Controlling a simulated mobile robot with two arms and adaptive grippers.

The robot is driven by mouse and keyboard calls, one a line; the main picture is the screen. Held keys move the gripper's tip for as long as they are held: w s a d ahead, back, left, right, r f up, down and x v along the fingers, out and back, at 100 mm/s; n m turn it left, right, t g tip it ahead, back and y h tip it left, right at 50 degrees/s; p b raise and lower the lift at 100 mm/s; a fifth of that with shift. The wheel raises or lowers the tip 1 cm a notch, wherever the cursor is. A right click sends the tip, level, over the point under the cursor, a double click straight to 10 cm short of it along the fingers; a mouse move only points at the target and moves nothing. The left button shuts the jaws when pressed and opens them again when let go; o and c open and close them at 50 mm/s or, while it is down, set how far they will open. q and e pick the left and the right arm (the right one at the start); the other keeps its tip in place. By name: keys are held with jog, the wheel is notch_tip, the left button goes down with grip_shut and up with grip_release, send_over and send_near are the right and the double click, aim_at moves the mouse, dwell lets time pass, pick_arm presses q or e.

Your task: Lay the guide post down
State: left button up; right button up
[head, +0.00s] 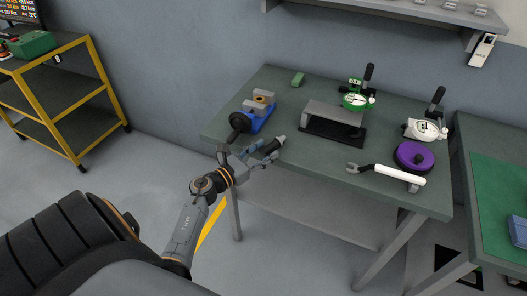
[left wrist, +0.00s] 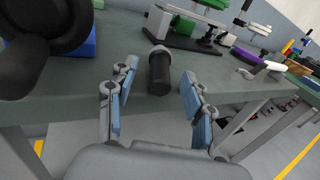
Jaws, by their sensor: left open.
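The guide post, which I take to be the short black cylinder with a grey end (head: 278,142), lies on the green-topped table near its front edge. In the left wrist view the guide post (left wrist: 159,72) points away from me, black end nearer and grey end farther. My left gripper (head: 265,152) is open around it at the table's front edge. In the left wrist view one blue-padded finger is on each side of the post, with a visible gap on both sides. My right gripper is not in view.
A blue vise-like fixture with a black knob (head: 238,122) stands just left of the post. A grey block on a black base (head: 334,114), dial gauges (head: 356,101), a purple disc (head: 413,156) and a white-handled tool (head: 398,174) are to the right. The table between is clear.

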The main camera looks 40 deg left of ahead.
pick_arm(q)
jog(key=shift+o, duration=0.2)
jog(key=o, duration=0.5)
jog(key=shift+f, duration=0.1)
notch_tip(320, 180, up, 7)
jog(key=p, duration=0.5)
